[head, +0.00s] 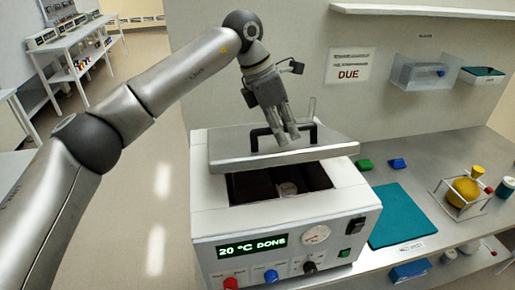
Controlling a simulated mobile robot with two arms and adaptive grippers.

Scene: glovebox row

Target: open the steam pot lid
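The steam pot (205,222) is a white box on the bench, with a green display reading "20 °C DONE". Its flat grey metal lid (228,152) is raised off the front of the opening. A black handle (254,138) stands on top of the lid. My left gripper (288,137) comes down from above with its fingers closed at the middle of the handle, apparently gripping it. The dark opening (255,187) shows below the lid, with a small pale round thing inside. The lid hides the back of the opening. My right gripper is not in view.
A wire frame with a yellow ball (463,191) stands farther right. A wall with a "DUE" sign (348,67) rises behind. Open floor lies left.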

